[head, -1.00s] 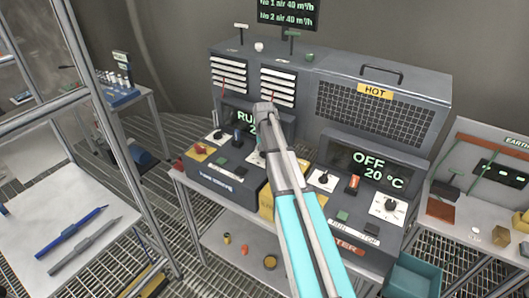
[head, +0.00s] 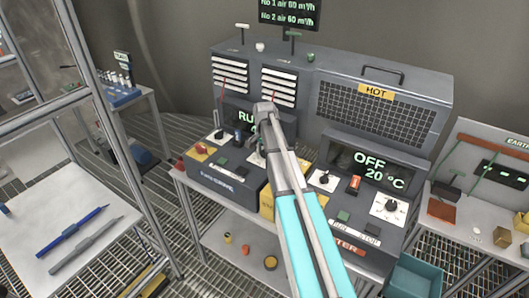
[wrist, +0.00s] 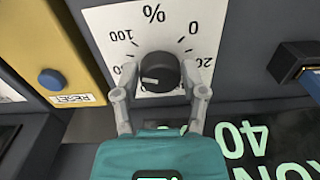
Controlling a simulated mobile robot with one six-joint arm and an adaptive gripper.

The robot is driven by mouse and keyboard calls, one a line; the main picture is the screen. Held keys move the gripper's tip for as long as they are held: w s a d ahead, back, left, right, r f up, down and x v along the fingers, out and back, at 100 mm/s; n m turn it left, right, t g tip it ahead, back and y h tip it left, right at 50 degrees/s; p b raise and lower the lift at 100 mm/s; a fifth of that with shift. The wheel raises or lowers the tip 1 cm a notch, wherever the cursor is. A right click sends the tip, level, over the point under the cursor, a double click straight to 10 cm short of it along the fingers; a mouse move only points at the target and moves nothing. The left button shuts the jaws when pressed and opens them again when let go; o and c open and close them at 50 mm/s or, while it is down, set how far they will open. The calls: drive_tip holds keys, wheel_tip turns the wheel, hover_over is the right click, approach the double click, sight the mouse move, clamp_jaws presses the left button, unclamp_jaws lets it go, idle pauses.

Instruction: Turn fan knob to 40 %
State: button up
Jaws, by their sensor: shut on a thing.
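The fan knob (wrist: 160,71) is a round black knob on a white plate (wrist: 115,18) with a % scale. In the wrist view 100 reads at upper left, 0 at upper right and 20 at right, all rotated. A pale mark on the knob points to the lower left. My gripper (wrist: 159,78) is shut on the knob, one finger on each side. The fingers cover part of the scale. In the head view my arm hides most of this knob, on the left console (head: 222,180).
A display with green text, partly cut off, lies beside the knob in the wrist view, with 40 readable upside down. A blue button (wrist: 51,79) is at left. The heater panel showing OFF 20 °C (head: 372,167) is right of my arm. An overhead screen (head: 289,12) reads 60 m³/h twice.

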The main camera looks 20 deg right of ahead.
drive_tip(key=o, duration=1.1)
drive_tip(key=shift+o, duration=0.2)
drive_tip(key=shift+n, duration=0.3)
